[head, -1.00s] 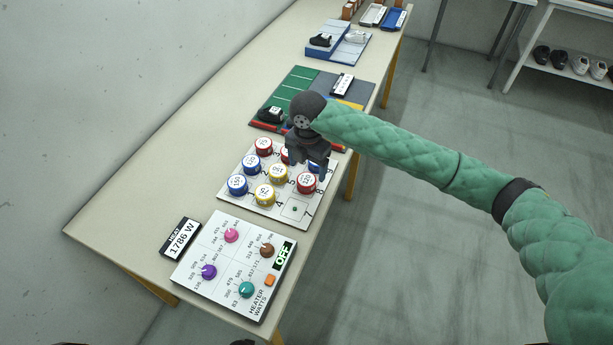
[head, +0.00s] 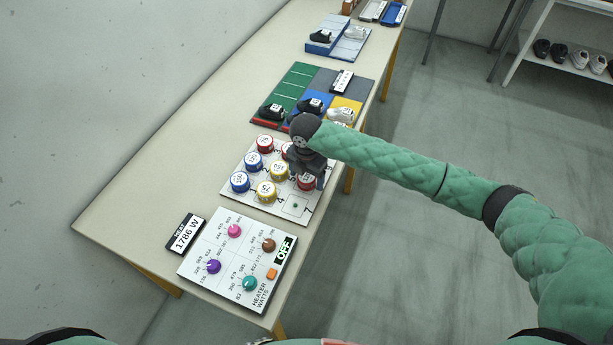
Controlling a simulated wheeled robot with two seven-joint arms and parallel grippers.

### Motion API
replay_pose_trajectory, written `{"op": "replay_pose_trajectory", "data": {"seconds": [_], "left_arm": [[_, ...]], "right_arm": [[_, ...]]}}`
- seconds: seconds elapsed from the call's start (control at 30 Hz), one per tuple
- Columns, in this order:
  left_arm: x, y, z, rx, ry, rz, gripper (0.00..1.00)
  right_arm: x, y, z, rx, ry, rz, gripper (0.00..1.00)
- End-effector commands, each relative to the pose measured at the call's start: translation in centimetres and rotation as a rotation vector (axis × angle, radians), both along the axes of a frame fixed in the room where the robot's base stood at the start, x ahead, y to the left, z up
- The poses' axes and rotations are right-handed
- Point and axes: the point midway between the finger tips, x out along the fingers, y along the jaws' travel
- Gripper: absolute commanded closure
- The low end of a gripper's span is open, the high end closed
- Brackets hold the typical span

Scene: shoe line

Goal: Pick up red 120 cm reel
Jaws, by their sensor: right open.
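My right gripper (head: 308,178) is open and points down at a red reel (head: 307,185) at the right side of the white reel board (head: 236,199). Its fingers hide part of this reel and its label, so I cannot read the length. Whether the fingers touch the reel I cannot tell. Another red reel (head: 265,143) stands at the board's far left. A third red one (head: 286,149) is partly hidden behind the gripper. My left gripper is out of view.
Blue reels (head: 240,181) and yellow reels (head: 265,191) stand close by on the board. Nearer is the heater panel (head: 215,251) with knobs, reading OFF. Behind are a coloured mat (head: 299,78) with shoes and a blue stand (head: 325,49). The table's left side is clear.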

Motion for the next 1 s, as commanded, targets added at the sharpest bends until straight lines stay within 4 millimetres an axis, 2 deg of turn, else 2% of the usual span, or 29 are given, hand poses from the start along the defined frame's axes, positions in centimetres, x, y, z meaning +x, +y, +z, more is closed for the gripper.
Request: {"op": "replay_pose_trajectory", "data": {"seconds": [0.3, 0.37, 0.57, 0.83, 1.0], "left_arm": [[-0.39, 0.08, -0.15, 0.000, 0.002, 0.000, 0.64], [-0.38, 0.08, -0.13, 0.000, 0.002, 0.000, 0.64], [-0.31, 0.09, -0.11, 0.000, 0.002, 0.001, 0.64], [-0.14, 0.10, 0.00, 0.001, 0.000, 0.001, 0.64], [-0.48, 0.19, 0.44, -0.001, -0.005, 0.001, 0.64]], "right_arm": [[0.01, 0.02, -0.47, 0.001, -0.001, 0.000, 0.23], [0.01, 0.02, -0.46, 0.001, -0.001, 0.000, 0.33], [0.01, 0.02, -0.45, 0.001, -0.001, 0.000, 0.71], [0.03, 0.01, -0.35, 0.000, -0.001, 0.000, 0.71], [0.03, 0.01, 0.46, 0.001, -0.002, 0.000, 0.71]]}}
